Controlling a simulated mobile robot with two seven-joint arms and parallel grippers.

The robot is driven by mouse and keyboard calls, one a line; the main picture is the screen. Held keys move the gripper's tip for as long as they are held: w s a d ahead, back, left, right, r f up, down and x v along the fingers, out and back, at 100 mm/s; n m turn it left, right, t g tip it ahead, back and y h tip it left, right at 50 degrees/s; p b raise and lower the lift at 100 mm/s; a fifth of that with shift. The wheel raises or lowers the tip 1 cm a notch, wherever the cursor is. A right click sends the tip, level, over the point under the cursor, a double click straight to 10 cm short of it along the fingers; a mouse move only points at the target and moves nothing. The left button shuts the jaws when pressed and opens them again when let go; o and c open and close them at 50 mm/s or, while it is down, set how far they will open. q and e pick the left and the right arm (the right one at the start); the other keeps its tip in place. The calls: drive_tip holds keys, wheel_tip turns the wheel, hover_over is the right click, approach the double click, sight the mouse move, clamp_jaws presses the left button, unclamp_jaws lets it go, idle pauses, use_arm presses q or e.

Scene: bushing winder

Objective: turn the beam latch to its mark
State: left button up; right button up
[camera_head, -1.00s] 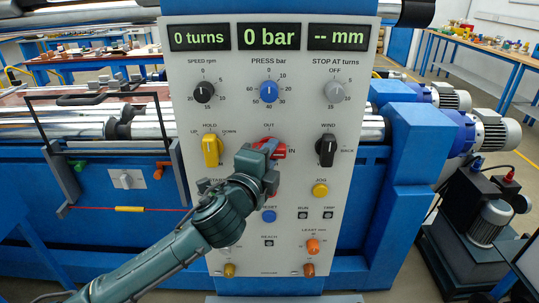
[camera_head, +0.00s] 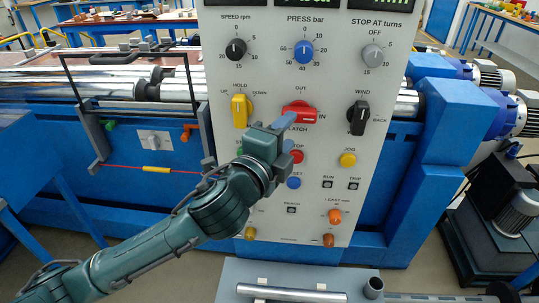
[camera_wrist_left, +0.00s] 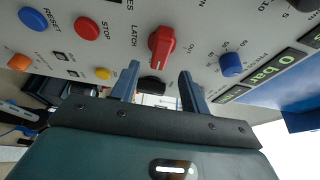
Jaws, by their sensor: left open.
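The beam latch is a red knob (camera_head: 300,113) on the light grey panel, with OUT above it, IN to its right and LATCH below. Its handle lies about level, with one end toward IN. My left gripper (camera_head: 284,128) is just below and in front of it, open, and covers part of the LATCH label. In the left wrist view the red knob (camera_wrist_left: 162,43) stands beyond the two open blue fingers (camera_wrist_left: 160,75), roughly in line with the gap between them. The fingers look apart from the knob. My right gripper is out of view.
A yellow HOLD knob (camera_head: 240,110) and a black WIND knob (camera_head: 358,117) flank the latch. The blue PRESS knob (camera_head: 303,51) is above; a red STOP button (camera_head: 296,157) and blue RESET button (camera_head: 294,183) are below. A grey tray (camera_head: 258,272) holds a metal bar (camera_head: 290,293).

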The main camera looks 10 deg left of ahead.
use_arm(q)
drive_tip(key=v, duration=0.6)
drive_tip(key=shift+s+b, duration=0.4)
drive_tip(key=shift+b, duration=0.05)
drive_tip(key=shift+a, duration=0.15)
wheel_tip(320, 180, down, 19)
drive_tip(key=s+a+n+g+y, duration=0.15)
drive_tip(key=n+g, duration=0.25)
drive_tip(key=n, duration=0.6)
drive_tip(key=s+a+f+n+g+y, duration=0.1)
drive_tip(key=s+a+f+n, duration=0.3)
drive_tip(key=f, duration=0.5)
drive_tip(key=s+a+f+n+g+y, duration=0.1)
drive_tip(key=s+a+f+n, duration=0.3)
drive_tip(key=s+f+n, duration=0.2)
wheel_tip(320, 180, down, 3)
drive_tip(key=s, duration=0.2)
drive_tip(key=shift+s+a, duration=0.35)
drive_tip(key=shift+a, duration=0.05)
drive_tip(key=shift+r+y, duration=0.1)
drive_tip(key=shift+y, duration=0.15)
drive_tip(key=shift+c, duration=1)
